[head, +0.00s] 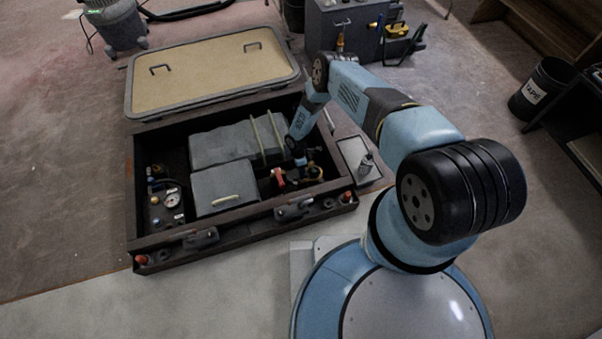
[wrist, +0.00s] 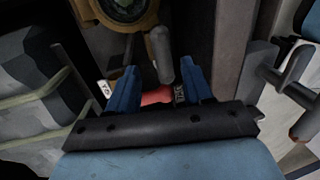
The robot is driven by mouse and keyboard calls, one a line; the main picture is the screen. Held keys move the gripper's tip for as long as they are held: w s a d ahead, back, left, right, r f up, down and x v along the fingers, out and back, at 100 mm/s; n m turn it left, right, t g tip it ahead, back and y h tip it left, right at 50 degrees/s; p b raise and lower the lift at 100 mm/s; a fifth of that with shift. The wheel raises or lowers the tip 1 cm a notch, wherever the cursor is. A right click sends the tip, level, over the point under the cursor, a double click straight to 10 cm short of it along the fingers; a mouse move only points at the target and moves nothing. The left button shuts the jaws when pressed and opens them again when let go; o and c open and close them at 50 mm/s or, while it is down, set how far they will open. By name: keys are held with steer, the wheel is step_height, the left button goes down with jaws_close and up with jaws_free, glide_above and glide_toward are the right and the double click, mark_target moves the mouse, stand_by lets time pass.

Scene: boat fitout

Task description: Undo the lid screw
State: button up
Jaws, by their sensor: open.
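In the wrist view, a brass-coloured ring (wrist: 118,27) with a dark greenish centre lies at the top edge, partly cut off. Beside it is a pale, rounded bar (wrist: 161,52), which may be part of the lid screw; I cannot tell. My gripper (wrist: 161,78) is open, with its two blue fingers apart and nothing held between them. The bar's lower end shows near the fingertips; contact cannot be made out. In the head view, my gripper (head: 299,160) reaches into the open box beside brass fittings (head: 314,172). The screw itself is not clear there.
A red handle (head: 278,178) sits close left of my gripper; red also shows between the fingers (wrist: 156,97). Grey blocks (head: 224,186) fill the box's middle. The dark box rim (head: 245,230) surrounds it. The removed hatch panel (head: 212,72) lies behind.

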step_height(320, 180, up, 9)
steer(key=w, duration=0.2)
steer(key=shift+a+r, duration=0.2)
steer(key=shift+a, duration=0.1)
stand_by(0.4)
